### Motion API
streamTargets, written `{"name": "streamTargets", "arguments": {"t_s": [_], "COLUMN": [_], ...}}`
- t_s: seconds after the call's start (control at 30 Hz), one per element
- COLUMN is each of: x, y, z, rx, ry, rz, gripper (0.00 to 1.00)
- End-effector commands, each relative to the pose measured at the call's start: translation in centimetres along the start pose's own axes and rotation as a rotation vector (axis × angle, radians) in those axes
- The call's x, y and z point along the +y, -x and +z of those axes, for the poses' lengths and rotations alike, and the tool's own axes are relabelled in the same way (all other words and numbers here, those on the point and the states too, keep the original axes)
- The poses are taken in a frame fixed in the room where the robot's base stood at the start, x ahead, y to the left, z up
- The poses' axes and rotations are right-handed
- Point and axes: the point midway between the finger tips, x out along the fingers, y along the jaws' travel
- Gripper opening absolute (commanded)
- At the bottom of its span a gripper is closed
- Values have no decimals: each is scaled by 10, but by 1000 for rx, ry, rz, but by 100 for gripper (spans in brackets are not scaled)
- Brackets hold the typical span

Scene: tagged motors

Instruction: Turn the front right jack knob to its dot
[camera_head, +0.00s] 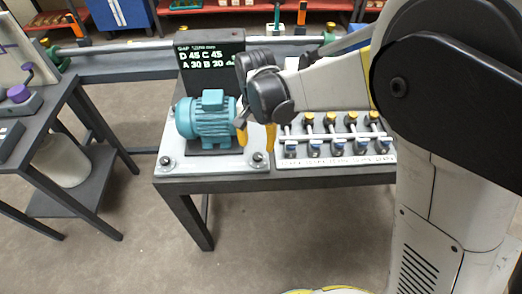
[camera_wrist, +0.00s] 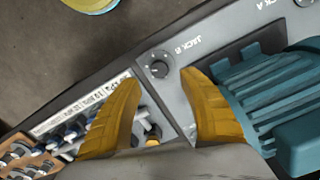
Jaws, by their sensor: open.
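The front right jack knob (camera_head: 257,160), small and dark, sits on the right front corner of the light motor plate (camera_head: 215,165). In the wrist view the same knob (camera_wrist: 159,68) is black with a pale mark, beside the label JACK B. Its dot is too small to make out. My gripper (camera_head: 256,138) hangs above this corner, its yellow fingers pointing down. In the wrist view the fingers (camera_wrist: 160,80) are apart, with the knob between and just beyond their tips. The gripper is open and empty.
A teal motor (camera_head: 206,118) stands left of my gripper. A rack of several blue and yellow fittings (camera_head: 330,140) lies to the right. Another front knob (camera_head: 168,162) sits on the plate's left corner.

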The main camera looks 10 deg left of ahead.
Motion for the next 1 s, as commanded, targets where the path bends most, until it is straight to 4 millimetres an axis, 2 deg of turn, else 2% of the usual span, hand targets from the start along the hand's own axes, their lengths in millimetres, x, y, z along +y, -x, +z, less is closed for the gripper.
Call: {"name": "streamTargets", "arguments": {"t_s": [0.03, 0.1, 0.3, 0.43, 0.7, 0.73, 0.87, 0.9, 1.0], "x": [0, 0, 0, 0, 0, 0, 0, 0, 0], "y": [-15, -28, -56, -63, -63, -63, -63, -63, -63], "z": [0, 0, 0, 0, 0, 0, 0, 0, 0], "rx": [0, 0, 1, 1, 1, 1, 1, 1, 1], "ry": [0, 0, 0, 0, 0, 0, 0, 0, 0], "rz": [0, 0, -1, -1, -1, -1, -1, -1, -1], "gripper": [50, 50, 50, 50, 50, 46, 6, 0, 0]}}
